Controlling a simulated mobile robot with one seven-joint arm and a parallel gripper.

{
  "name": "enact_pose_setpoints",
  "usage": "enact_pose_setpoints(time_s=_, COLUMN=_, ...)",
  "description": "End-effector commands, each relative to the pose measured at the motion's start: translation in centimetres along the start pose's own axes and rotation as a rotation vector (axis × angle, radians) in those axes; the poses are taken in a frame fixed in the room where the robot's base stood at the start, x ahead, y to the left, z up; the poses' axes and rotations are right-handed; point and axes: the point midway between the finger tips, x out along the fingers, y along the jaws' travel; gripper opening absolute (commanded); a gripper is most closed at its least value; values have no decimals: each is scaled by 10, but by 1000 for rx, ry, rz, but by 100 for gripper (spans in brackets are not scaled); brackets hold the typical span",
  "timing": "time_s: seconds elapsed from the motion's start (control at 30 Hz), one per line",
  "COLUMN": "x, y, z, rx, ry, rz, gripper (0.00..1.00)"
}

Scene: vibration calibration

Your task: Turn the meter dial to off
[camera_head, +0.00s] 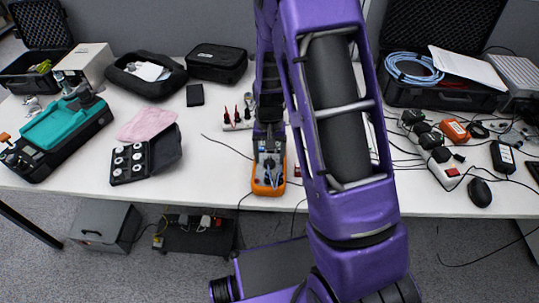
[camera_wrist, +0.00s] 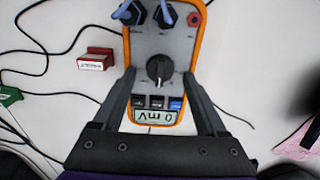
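The orange-edged meter (camera_head: 268,188) lies on the white table below my gripper (camera_head: 269,150) in the head view. In the wrist view the meter (camera_wrist: 180,45) appears upside down, with its black dial (camera_wrist: 159,71) near the middle. Its small display (camera_wrist: 155,117) seems to read 0 mV. My gripper (camera_wrist: 159,76) is open, one finger on each side of the dial, with clear gaps between fingers and dial. Blue plugs (camera_wrist: 130,12) sit in sockets at the meter's far end in the wrist view. I cannot tell the dial's exact setting.
A small red block (camera_wrist: 95,59) and black cables lie beside the meter in the wrist view. In the head view, power strips (camera_head: 433,150) stand to the right, a pink cloth (camera_head: 147,122) and black case lie left, and red-tipped probes (camera_head: 237,116) stand behind.

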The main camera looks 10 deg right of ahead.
Motion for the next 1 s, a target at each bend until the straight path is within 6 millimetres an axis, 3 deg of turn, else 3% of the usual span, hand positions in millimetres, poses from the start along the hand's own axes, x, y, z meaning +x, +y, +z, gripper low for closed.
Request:
enact_pose_setpoints(time_s=0.2, x=-3, y=0, z=0, rx=0, ry=0, rz=0, gripper=75)
enact_pose_setpoints(time_s=0.37, x=-24, y=-1, z=-1, rx=0, ry=3, rz=-1, gripper=75)
enact_pose_setpoints(time_s=0.8, x=-129, y=0, z=-1, rx=0, ry=5, rz=-2, gripper=75)
enact_pose_setpoints(time_s=1.0, x=-162, y=0, z=-1, rx=-1, ry=3, rz=-1, gripper=75)
